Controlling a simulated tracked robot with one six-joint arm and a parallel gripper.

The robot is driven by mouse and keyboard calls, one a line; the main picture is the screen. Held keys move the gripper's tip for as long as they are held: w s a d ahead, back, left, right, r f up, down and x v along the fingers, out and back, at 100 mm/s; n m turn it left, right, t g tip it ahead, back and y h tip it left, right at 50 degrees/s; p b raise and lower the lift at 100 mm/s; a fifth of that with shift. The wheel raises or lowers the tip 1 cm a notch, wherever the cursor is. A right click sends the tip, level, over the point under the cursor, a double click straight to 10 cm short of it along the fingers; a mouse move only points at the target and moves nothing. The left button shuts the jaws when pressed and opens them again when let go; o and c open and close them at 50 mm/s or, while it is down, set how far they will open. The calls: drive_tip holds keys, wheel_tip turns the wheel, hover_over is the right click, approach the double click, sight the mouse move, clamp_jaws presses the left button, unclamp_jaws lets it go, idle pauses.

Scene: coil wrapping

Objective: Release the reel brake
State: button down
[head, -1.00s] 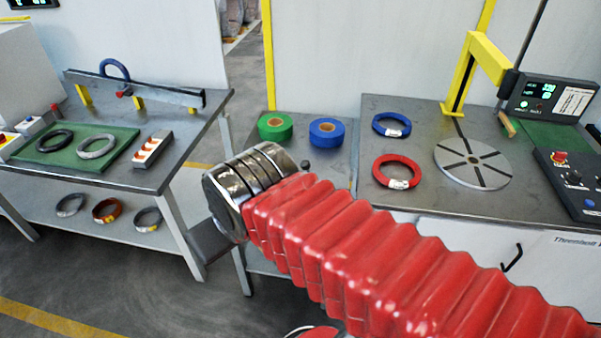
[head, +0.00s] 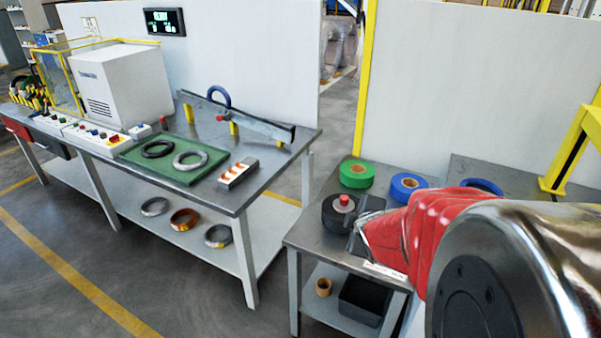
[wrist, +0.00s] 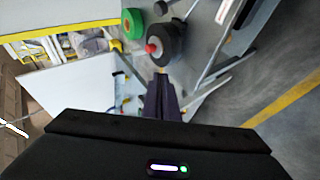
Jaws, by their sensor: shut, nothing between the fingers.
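A black reel (head: 339,218) with a red knob (head: 344,200) on top stands on the small middle table. No part is labelled as the brake, so I cannot tell whether the red knob is it. In the wrist view the black reel (wrist: 170,46) and its red knob (wrist: 152,47) lie just beyond the fingertips, apart from them. My gripper (wrist: 160,76) is shut and empty, pointing towards the reel. In the head view my arm covers the right side, and the fingers cannot be made out there.
A green tape roll (head: 357,174) and a blue tape roll (head: 409,186) sit behind the reel. A dark bin (head: 363,300) is on the shelf below. The left bench (head: 250,180) holds a green mat (head: 140,160) with rings. Open floor lies between the benches.

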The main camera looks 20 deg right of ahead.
drive_tip(key=s+d+f+n+t+y, duration=0.2)
drive_tip(key=s+d+f+n+t, duration=0.1)
drive_tip(key=d+f+n+t, duration=0.2)
wheel_tip(320, 180, down, 5)
drive_tip(key=d+n, duration=0.2)
drive_tip(key=n, duration=0.2)
drive_tip(key=shift+s+d+f+n, duration=0.2)
drive_tip(key=shift+s+d+n, duration=0.1)
drive_tip(key=shift+n, duration=0.1)
drive_tip(key=shift+w, duration=0.2)
drive_tip(key=w+d+f, duration=0.1)
drive_tip(key=w+d, duration=0.3)
drive_tip(key=w, duration=0.3)
drive_tip(key=shift+w+d+f, duration=0.2)
drive_tip(key=shift+w+d, duration=0.2)
drive_tip(key=shift+d, duration=0.1)
drive_tip(key=shift+s, duration=0.1)
